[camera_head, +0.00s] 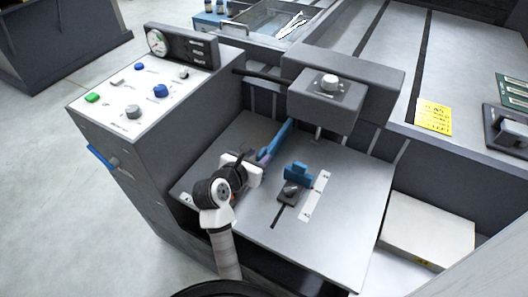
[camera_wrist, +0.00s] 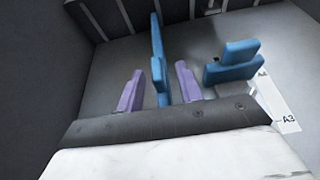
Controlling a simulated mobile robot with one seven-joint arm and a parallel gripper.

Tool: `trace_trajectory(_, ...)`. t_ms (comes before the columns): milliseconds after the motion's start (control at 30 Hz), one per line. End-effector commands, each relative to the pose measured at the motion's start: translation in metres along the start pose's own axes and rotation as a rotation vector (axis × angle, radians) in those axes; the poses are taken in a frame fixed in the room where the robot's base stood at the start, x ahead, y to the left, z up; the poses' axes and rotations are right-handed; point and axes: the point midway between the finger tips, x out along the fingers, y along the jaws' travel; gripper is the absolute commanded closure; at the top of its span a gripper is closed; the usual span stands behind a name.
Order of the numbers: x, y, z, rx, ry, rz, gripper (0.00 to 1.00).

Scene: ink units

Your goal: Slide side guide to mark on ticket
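A long upright blue guide (camera_head: 276,140) stands on the grey feed table (camera_head: 345,215). A shorter blue guide (camera_head: 298,174) with a dark clamp sits on a slot beside a white scale strip (camera_head: 317,196). Which one is the side guide is not marked. The yellow ticket (camera_head: 434,117) lies at right; its small print is hard to read. My gripper (camera_wrist: 160,84) has its purple fingers apart, one each side of the long blue guide's near end, with a visible gap at left. The short guide (camera_wrist: 232,62) is right of the fingers; "A3" shows on the scale (camera_wrist: 280,105).
A grey overhanging head (camera_head: 326,90) with a knob stands over the table's back. A control panel (camera_head: 140,95) with coloured buttons is at left. A paper stack (camera_head: 428,228) lies at lower right. Bare table lies right of the scale.

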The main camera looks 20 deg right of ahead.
Motion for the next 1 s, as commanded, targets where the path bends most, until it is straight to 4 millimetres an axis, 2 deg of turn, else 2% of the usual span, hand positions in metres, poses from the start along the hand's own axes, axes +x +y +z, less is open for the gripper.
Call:
trace_trajectory(33, -0.012, 0.001, -0.001, 0.0, -0.002, 0.004, 0.64)
trace_trajectory(200, -0.049, 0.0, -0.001, 0.0, -0.001, 0.002, 0.64)
trace_trajectory(400, -0.075, 0.0, -0.001, 0.0, 0.0, 0.0, 0.64)
trace_trajectory(600, -0.082, -0.001, -0.001, 0.0, 0.002, -0.002, 0.64)
trace_trajectory(1000, -0.082, -0.001, 0.0, 0.0, 0.001, -0.002, 0.64)
